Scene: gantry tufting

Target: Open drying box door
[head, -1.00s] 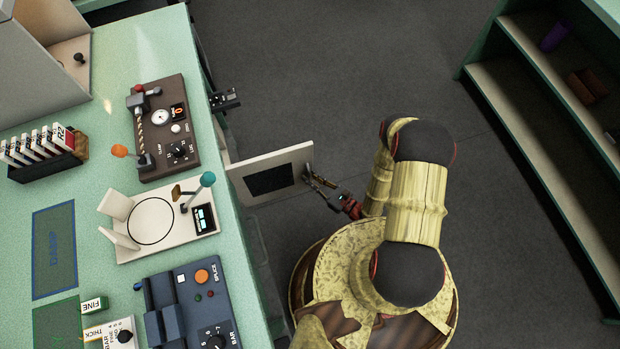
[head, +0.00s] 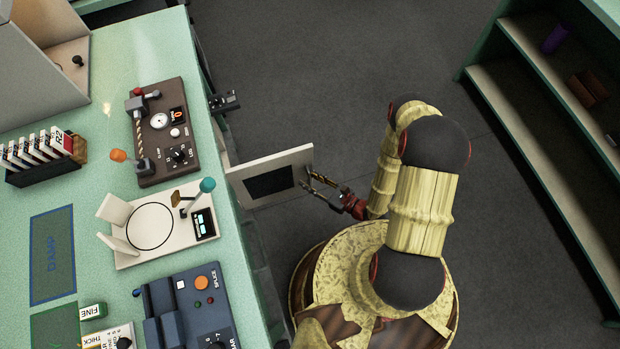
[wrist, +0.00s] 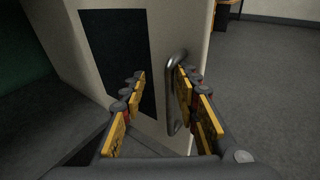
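The drying box door (head: 294,158) is a pale panel with a dark window. It stands swung out from the bench's front edge, over the floor. In the wrist view the door (wrist: 184,28) fills the middle, with a curved metal handle (wrist: 171,92) near its free edge. My gripper (head: 312,178) is at the door's free end, on its near side. In the wrist view my gripper (wrist: 160,92) has its yellow-padded fingers spread apart. The handle shows between them, closer to the right finger; I cannot tell whether they touch. The box interior is hidden.
The green bench (head: 95,205) on the left carries a brown control unit (head: 160,160), a cream round-plate device (head: 165,230) and a blue device (head: 190,305). Shelves (head: 520,110) stand at the right.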

